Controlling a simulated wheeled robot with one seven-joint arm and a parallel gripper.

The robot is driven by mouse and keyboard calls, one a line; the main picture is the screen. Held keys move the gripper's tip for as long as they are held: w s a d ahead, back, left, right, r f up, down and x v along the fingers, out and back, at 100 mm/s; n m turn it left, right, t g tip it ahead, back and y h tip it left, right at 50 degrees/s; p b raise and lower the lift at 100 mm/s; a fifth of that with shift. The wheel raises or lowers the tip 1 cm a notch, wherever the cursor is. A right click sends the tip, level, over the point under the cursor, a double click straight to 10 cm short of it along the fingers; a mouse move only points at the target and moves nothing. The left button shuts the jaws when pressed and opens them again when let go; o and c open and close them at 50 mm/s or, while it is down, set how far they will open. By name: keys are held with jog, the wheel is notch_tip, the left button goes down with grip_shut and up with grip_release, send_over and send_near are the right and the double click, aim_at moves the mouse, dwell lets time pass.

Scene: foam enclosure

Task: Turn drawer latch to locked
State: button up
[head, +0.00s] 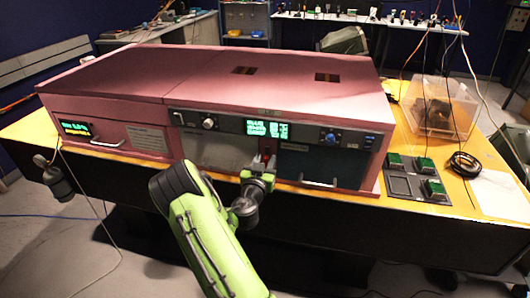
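A pink foam enclosure (200,72) stands on a yellow-topped table. Its front has a left drawer (108,137) with a handle and a small green display, a grey middle panel (210,150) and a dark right-hand drawer (322,166) with a handle. A small reddish part (266,150), possibly the latch, shows between the middle panel and the right drawer. My gripper (264,164) is right at this part, at the end of my green arm. Whether it touches the part is unclear. The fingers are too small and dark to judge, and the latch's position is hidden.
A control strip (270,128) with knobs and a green display runs above the drawers. At right are a clear bin (440,108), a panel with green-topped blocks (416,178), a black cable coil (465,163) and hanging cables. A grey cylinder (58,183) hangs at left.

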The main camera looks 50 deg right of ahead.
jog(key=shift+w+d, duration=0.1)
jog(key=shift+d, duration=0.1)
jog(key=shift+c, duration=0.4)
grip_shut()
